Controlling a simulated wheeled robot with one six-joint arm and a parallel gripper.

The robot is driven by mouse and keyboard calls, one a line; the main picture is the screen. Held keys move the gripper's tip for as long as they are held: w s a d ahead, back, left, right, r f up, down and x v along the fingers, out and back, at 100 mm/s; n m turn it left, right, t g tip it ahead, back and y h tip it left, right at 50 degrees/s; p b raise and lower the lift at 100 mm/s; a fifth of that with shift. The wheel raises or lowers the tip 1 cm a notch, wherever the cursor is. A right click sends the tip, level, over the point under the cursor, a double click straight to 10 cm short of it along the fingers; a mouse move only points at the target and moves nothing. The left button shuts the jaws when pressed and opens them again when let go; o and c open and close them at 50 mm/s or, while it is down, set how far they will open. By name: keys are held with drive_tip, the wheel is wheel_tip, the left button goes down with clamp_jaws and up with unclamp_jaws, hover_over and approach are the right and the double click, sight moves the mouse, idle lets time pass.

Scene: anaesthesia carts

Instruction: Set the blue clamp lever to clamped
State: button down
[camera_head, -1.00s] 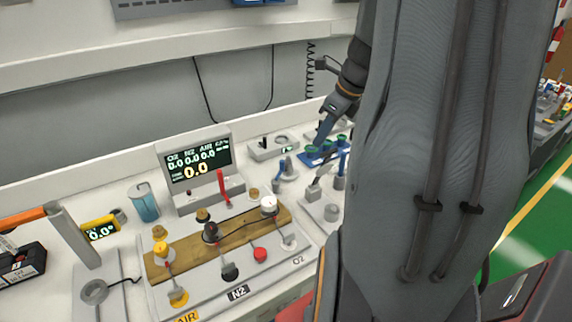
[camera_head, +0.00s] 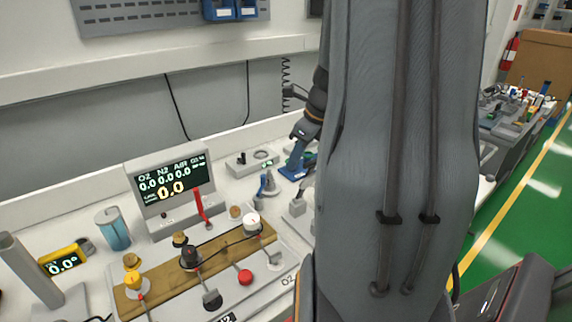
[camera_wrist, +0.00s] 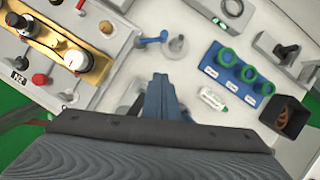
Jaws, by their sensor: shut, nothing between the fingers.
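The blue clamp lever (camera_wrist: 150,39) shows in the wrist view above my gripper, next to a grey upright post (camera_wrist: 177,44). In the head view what appears to be the same lever (camera_head: 263,184) stands right of the flow panel. My gripper (camera_wrist: 161,82) is shut and empty in the wrist view, below the lever and apart from it. Whether the lever is clamped is unclear.
A blue block with green rings (camera_wrist: 237,73) lies right of my gripper, with a small white-green vial (camera_wrist: 213,99) and a dark bin (camera_wrist: 286,117). The flow panel with knobs (camera_head: 190,258) and the gas display (camera_head: 172,184) stand left. Bare bench separates them.

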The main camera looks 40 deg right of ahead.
sight(260, 189)
drive_tip(key=x, duration=0.8)
drive_tip(key=shift+a+f, duration=0.1)
drive_tip(key=shift+f, duration=0.05)
drive_tip(key=w, duration=0.1)
drive_tip(key=w+a+p, duration=0.1)
drive_tip(key=w, duration=0.1)
drive_tip(key=shift+p, duration=0.3)
drive_tip(key=shift+w+a+f, duration=0.1)
drive_tip(key=shift+w+a, duration=0.1)
drive_tip(key=shift+w, duration=0.3)
